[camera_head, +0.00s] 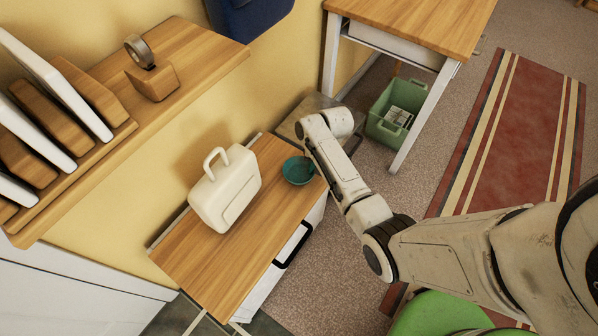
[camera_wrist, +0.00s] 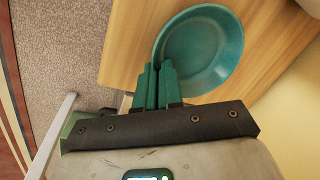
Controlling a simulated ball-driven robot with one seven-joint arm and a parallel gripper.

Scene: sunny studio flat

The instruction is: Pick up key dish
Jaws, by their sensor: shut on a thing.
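The key dish is a round teal bowl (camera_head: 298,171) at the right edge of a wooden cabinet top, and it also shows large in the wrist view (camera_wrist: 208,48). My gripper (camera_wrist: 157,72) has its teal fingers close together at the dish's near rim, shut on it. In the head view my arm reaches in from the right and its end is beside the dish; the fingertips are hard to make out there. I cannot tell whether the dish is resting on the wood or slightly raised.
A cream box with a handle (camera_head: 226,189) stands on the cabinet top (camera_head: 211,261) left of the dish. A wooden shelf (camera_head: 187,52) with upright boards hangs at upper left. A green bin (camera_head: 396,112) sits under a wooden desk (camera_head: 425,22). The cabinet top's front part is clear.

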